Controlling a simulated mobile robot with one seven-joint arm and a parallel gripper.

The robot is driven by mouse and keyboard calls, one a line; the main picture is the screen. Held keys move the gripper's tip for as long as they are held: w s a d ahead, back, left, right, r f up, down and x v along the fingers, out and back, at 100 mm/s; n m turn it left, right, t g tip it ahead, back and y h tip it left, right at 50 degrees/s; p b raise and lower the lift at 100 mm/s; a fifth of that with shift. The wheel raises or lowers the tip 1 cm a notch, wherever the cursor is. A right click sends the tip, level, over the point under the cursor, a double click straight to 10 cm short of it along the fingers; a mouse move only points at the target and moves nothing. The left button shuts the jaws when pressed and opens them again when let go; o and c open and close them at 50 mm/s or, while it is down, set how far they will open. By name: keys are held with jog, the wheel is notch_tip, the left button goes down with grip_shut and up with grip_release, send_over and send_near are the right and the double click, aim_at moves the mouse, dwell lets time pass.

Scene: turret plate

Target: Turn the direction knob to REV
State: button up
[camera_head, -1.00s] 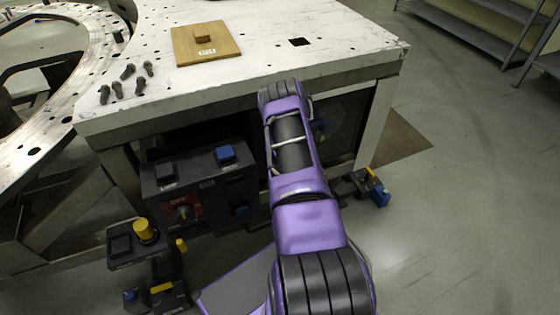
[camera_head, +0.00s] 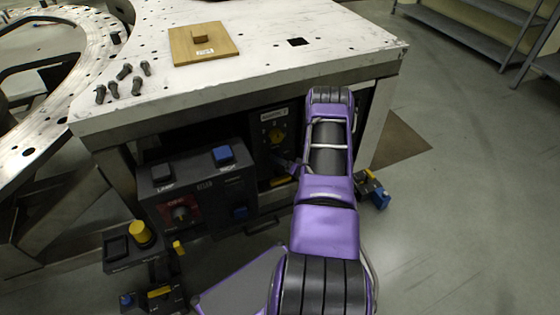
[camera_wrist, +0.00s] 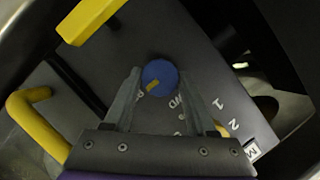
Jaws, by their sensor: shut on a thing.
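In the wrist view, a round blue knob (camera_wrist: 161,73) sits on a dark panel (camera_wrist: 200,62). A short yellow mark on its face points toward the lower left, near a partly hidden label starting with R. Letters reading "WD" show just below the knob, to the right. The two grey fingers of my gripper (camera_wrist: 160,75) stand on either side of the knob, shut on it.
In the wrist view, a yellow bar (camera_wrist: 88,20) and a bent yellow handle (camera_wrist: 38,125) stand nearby.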

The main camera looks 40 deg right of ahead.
dwell(0.3)
jog(key=o, duration=1.4)
jog(key=shift+s, duration=0.1)
jog(key=p+v, duration=0.2)
jog(key=v, duration=1.5)
jog(key=shift+s+r, duration=0.1)
jog(key=shift+s, duration=0.05)
